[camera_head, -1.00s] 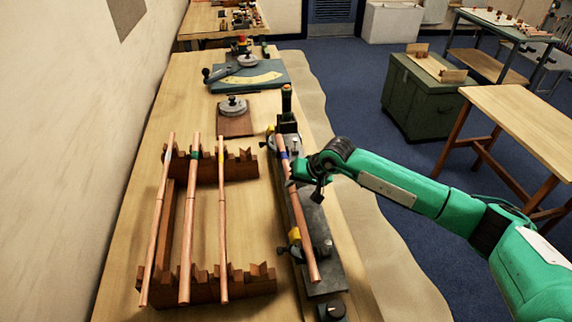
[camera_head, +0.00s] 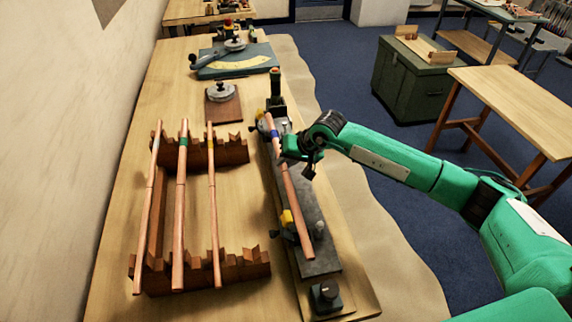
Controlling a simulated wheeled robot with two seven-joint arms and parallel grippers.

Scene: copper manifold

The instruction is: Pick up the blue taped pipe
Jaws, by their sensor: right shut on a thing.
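The blue taped pipe (camera_head: 290,190) is a long copper pipe with a blue band near its far end. It lies lengthwise over the dark fixture plate (camera_head: 318,266) on the right side of the bench. My right gripper (camera_head: 284,149) is shut on it just below the blue band, reaching in from the right. The fingertips are small and partly hidden by the gripper body. I cannot tell clearly whether the pipe touches the fixture or is just above it. My left gripper is not in view.
A wooden notched rack (camera_head: 232,268) on the left holds three copper pipes, one with a green band (camera_head: 183,142). Yellow-tipped clamps (camera_head: 287,218) stand along the fixture. A round weight (camera_head: 221,92) and a blue angle board (camera_head: 238,65) lie farther back.

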